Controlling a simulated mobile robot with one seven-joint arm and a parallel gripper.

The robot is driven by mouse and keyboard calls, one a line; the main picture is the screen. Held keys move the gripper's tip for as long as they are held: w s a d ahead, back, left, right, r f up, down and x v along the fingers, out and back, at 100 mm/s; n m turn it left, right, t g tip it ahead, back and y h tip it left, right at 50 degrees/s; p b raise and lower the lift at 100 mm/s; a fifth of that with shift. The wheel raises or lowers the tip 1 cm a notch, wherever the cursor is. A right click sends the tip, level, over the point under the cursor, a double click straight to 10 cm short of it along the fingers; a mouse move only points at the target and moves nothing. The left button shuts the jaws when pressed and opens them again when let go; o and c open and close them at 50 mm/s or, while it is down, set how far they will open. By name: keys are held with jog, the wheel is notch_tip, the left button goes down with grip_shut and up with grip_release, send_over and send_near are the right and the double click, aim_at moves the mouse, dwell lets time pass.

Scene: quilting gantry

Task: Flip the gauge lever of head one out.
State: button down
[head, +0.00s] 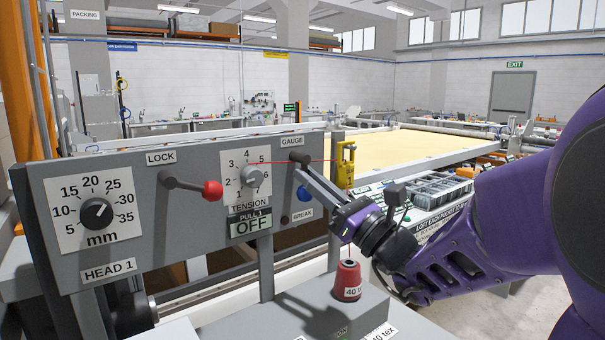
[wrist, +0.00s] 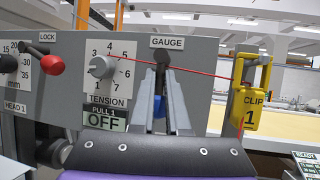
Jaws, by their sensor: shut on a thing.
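The HEAD 1 panel (head: 130,245) is on the left in the head view. Under its GAUGE label (head: 291,142) is the dark pivot of the gauge lever (head: 299,157). The blue knob (head: 303,193) lies below the pivot, partly behind my fingers; the lever's arm between them is mostly hidden. My gripper (head: 302,173) reaches in from the right, shut on the gauge lever. In the wrist view the fingers (wrist: 162,80) stand just under the pivot, with the blue knob (wrist: 158,106) showing between them.
A red thread (wrist: 205,70) runs from the tension dial (head: 252,176) past the gauge pivot to a yellow clip (head: 345,165) on the right. The red-knobbed LOCK lever (head: 211,190) is left of the dial. A red cone (head: 347,281) stands below my gripper.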

jog(key=shift+a+m, duration=0.1)
jog(key=shift+m, duration=0.3)
jog(key=c, duration=0.9)
grip_release()
jog(key=b+v, duration=0.2)
jog(key=v, duration=1.5)
jog(key=shift+s+f, duration=0.2)
jog(key=shift+f, duration=0.05)
